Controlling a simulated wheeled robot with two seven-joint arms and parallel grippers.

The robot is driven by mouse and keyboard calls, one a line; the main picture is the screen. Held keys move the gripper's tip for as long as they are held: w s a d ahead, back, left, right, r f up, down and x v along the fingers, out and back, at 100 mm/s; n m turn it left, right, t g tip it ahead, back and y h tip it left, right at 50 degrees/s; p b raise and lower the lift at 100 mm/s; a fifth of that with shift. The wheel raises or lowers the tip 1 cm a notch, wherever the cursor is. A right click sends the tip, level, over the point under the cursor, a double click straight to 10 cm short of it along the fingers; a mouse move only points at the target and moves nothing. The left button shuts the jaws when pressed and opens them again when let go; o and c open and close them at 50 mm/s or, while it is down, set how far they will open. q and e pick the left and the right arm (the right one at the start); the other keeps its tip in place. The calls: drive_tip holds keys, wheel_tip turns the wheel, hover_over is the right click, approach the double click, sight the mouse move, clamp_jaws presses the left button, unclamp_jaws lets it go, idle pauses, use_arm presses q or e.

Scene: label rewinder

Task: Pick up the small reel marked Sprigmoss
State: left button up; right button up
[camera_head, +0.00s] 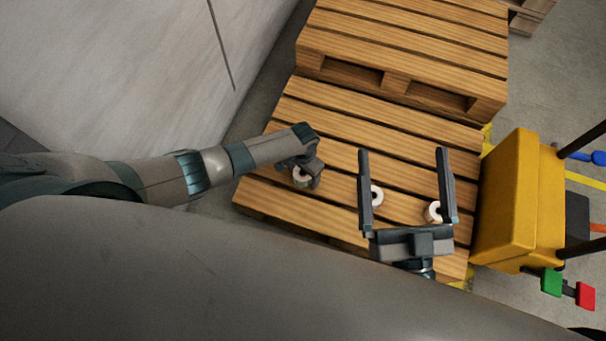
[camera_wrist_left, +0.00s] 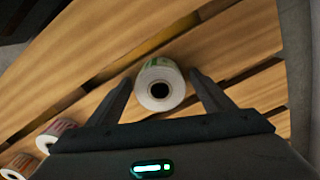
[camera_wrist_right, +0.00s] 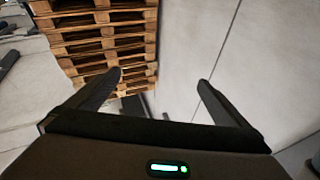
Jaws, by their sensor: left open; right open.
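Three small white reels are on the wooden pallet in the head view. The left reel (camera_head: 301,177) is at my left gripper (camera_head: 308,181), which partly covers it. In the left wrist view this reel (camera_wrist_left: 160,90) has green print on its side and lies between the open, empty fingers; no name is readable. The middle reel (camera_head: 376,194) and the right reel (camera_head: 433,212) show beside the fingers of my open right gripper (camera_head: 402,152), which is empty. In the left wrist view, a reel with purplish print (camera_wrist_left: 55,135) and one with orange-brown print (camera_wrist_left: 20,165) are at lower left.
The reels' slatted pallet (camera_head: 262,192) has dark gaps between boards. A higher pallet stack (camera_head: 410,45) stands behind it. A yellow box-shaped machine (camera_head: 520,200) with green and red parts is at right. A large pale grey surface (camera_head: 110,70) fills the upper left.

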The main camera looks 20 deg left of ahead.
use_arm(q)
drive_tip(key=shift+c, duration=0.6)
drive_tip(key=c, duration=1.1)
drive_tip(key=shift+r, duration=0.1)
drive_tip(key=shift+r+p, duration=0.35)
drive_tip(key=shift+r, duration=0.2)
wheel_tip(320, 180, up, 3)
drive_tip(key=shift+r+p, duration=0.15)
drive_tip(key=shift+p, duration=0.65)
drive_tip(key=w+d+r, duration=0.1)
drive_tip(key=d+r, duration=0.1)
drive_tip(key=d, duration=0.1)
drive_tip(key=w+d+r, duration=0.2)
drive_tip(key=d, duration=0.2)
drive_tip(key=w+d+r+p, duration=0.1)
drive_tip(key=w+d+r, duration=0.1)
drive_tip(key=d, duration=0.1)
drive_tip(key=shift+w+d+r, duration=0.2)
drive_tip(key=shift+r, duration=0.05)
use_arm(e)
wheel_tip(320, 180, down, 11)
drive_tip(key=d+g+h, duration=0.2)
drive_tip(key=g, duration=0.5)
drive_tip(key=shift+w+f, duration=0.2)
drive_tip(key=shift+w, duration=0.25)
